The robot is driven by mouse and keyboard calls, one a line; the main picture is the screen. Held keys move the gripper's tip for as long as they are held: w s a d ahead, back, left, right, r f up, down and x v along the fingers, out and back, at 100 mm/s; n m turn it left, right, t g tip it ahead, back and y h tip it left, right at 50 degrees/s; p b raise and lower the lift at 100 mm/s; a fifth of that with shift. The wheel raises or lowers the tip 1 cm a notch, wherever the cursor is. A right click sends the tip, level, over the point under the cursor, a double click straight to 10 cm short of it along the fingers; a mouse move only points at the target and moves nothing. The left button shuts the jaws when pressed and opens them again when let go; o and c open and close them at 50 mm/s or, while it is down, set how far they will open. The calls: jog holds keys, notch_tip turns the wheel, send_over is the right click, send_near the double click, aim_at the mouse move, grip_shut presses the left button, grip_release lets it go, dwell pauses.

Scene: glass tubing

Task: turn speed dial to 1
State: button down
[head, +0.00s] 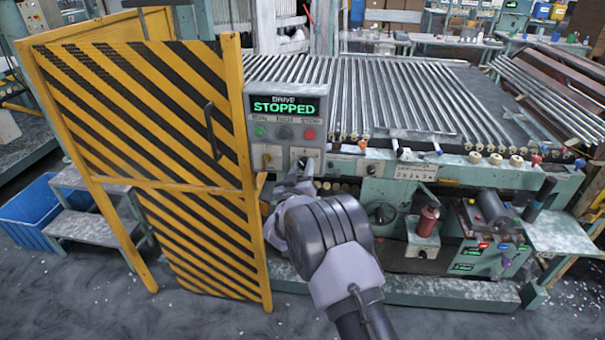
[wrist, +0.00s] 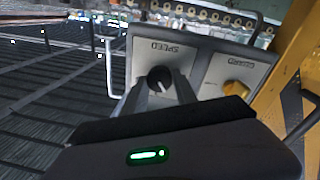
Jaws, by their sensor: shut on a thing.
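The speed dial (wrist: 159,80) is a dark round knob with a pale mark, on a light plate lettered SPEED in the wrist view. My gripper (wrist: 168,88) is at the dial, its two fingers shut on it from either side. In the head view my gripper (head: 303,172) reaches the lower right of the grey control panel (head: 259,94), and my arm hides the dial there. The dial's numbers are too small to read. The panel's display (head: 284,107) reads DRIVE STOPPED.
A yellow selector knob (wrist: 237,89) sits on the plate beside the dial. Green and red buttons (head: 309,134) are above on the panel. A yellow-and-black striped gate (head: 150,110) stands close on the left. Glass tubes (head: 400,90) lie on the machine bed behind.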

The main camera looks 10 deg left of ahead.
jog(key=shift+n+b, duration=0.65)
jog(key=shift+n, duration=1.65)
jog(key=c, duration=1)
grip_release()
jog(key=shift+o, duration=0.2)
jog(key=s+a+f+p, duration=0.1)
jog(key=s, duration=1.6)
jog(key=shift+s+p, duration=0.15)
jog(key=shift+p, duration=0.15)
jog(key=shift+a+f, duration=0.1)
